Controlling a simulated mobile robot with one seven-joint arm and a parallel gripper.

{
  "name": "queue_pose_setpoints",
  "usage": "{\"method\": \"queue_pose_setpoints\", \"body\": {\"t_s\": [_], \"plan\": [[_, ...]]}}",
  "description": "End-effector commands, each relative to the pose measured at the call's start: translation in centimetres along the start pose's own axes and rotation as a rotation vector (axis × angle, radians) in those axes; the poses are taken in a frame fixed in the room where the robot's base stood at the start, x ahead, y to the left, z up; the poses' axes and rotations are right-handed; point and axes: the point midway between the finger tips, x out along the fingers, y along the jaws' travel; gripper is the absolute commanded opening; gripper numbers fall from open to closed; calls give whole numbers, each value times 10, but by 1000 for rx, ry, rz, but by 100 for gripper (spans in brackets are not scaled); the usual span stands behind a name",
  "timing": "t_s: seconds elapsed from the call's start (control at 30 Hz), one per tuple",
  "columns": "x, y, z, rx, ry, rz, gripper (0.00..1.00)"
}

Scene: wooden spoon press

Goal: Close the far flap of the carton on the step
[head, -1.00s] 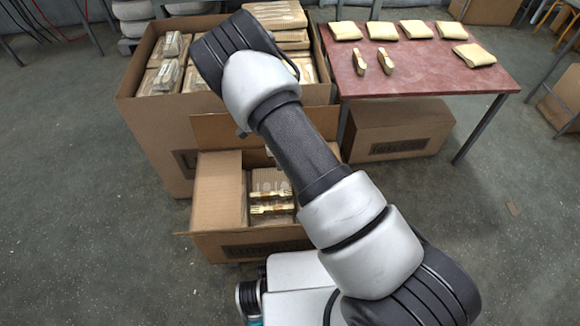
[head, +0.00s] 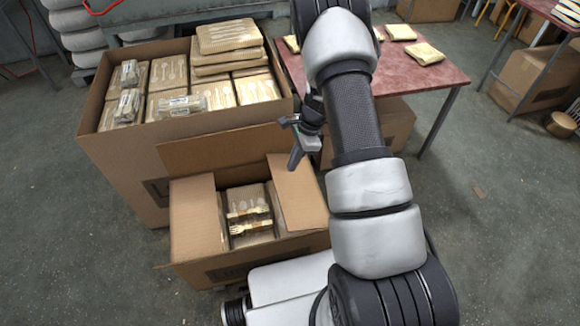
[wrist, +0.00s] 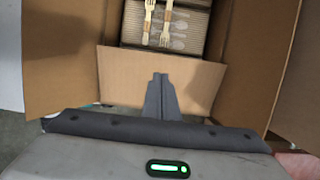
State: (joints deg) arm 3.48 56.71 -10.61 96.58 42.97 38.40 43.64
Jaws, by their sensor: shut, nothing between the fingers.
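The carton (head: 265,259) is an open brown box low in front of me, with packed wooden cutlery (head: 248,212) inside. Its far flap (head: 225,149) stands up at the back edge. The left flap (head: 193,217) and right flap (head: 298,196) lie along the sides, leaving the middle open. My gripper (head: 295,160) is beyond the carton's far right corner, pointing down. In the wrist view my gripper (wrist: 161,85) is shut and empty, in front of a cardboard panel (wrist: 118,78); I cannot tell whether they touch. The cutlery (wrist: 163,22) shows past that panel.
A large carton (head: 115,165) full of packs stands close behind on the left. A red table (head: 445,72) with several tan packs is at the back right, with another carton (head: 395,130) beneath it.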

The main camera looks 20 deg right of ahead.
Motion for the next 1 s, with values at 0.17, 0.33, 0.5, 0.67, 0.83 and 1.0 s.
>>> {"method": "queue_pose_setpoints", "body": {"t_s": [0.17,0.33,0.5,0.67,0.83,1.0], "plan": [[43,1,-1,-1,0,3,0],[78,0,-1,0,1,2,0],[103,0,-1,0,2,1,0],[115,-1,0,-1,2,-1,0],[117,-1,0,0,2,-1,0],[117,-1,0,0,2,-1,0]]}}
